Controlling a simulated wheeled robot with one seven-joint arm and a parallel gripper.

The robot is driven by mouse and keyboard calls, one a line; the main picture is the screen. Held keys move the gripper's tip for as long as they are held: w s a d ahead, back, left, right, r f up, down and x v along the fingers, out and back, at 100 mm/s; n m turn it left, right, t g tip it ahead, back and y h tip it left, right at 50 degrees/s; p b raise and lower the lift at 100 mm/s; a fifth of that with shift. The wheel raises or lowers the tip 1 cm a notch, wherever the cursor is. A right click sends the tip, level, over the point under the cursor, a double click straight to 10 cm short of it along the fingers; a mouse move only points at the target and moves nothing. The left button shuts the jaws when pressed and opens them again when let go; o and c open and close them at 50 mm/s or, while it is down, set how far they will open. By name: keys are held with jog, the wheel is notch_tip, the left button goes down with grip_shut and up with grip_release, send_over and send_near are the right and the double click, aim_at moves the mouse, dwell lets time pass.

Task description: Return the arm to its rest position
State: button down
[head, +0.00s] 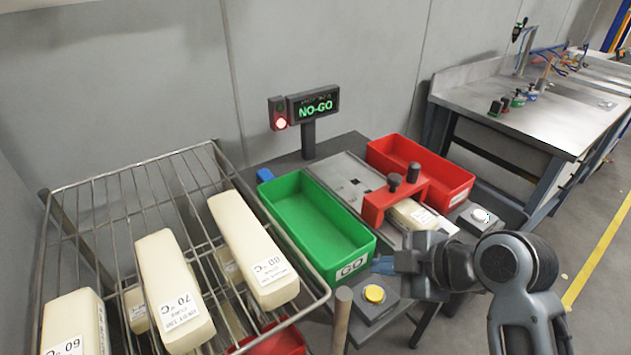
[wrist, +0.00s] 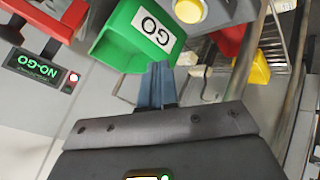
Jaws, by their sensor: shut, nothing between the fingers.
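My gripper (head: 384,264) is shut and empty, just right of the green GO bin's front corner in the head view. In the wrist view its blue fingers (wrist: 156,84) are together, in front of the green bin (wrist: 135,40). My arm reaches in from the lower right of the head view. The green bin (head: 305,215) looks empty. A cream block with a label (head: 412,213) lies under the red fixture (head: 396,192). The display (head: 316,106) reads NO-GO and a red lamp (head: 281,123) beside it is lit.
A wire rack (head: 130,172) with several cream blocks, marked 60, 70 and 80 C, stands at left. A yellow button (head: 374,293) sits below my gripper and a white button (head: 480,215) to the right. A red bin (head: 440,165) is behind. A workbench (head: 530,105) stands at back right.

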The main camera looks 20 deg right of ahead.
jog(key=s+a+f+m+t+h, duration=0.1)
jog(key=s+f+m+t+h, duration=0.15)
jog(key=s+m, duration=0.4)
jog(key=s+a+f+m+t+h, duration=0.1)
jog(key=s+a+f+m, duration=0.2)
jog(key=s, duration=0.6)
jog(key=s+d+r+m+t, duration=0.1)
jog(key=s+r+m, duration=0.1)
jog(key=s+r, duration=0.3)
jog(key=s+d+r+m+t+h, duration=0.1)
jog(key=s+r, duration=0.4)
jog(key=s, duration=0.7)
jog(key=shift+d+m+t, duration=0.65)
jog(key=shift+d+m, duration=0.15)
jog(key=shift+m, duration=0.45)
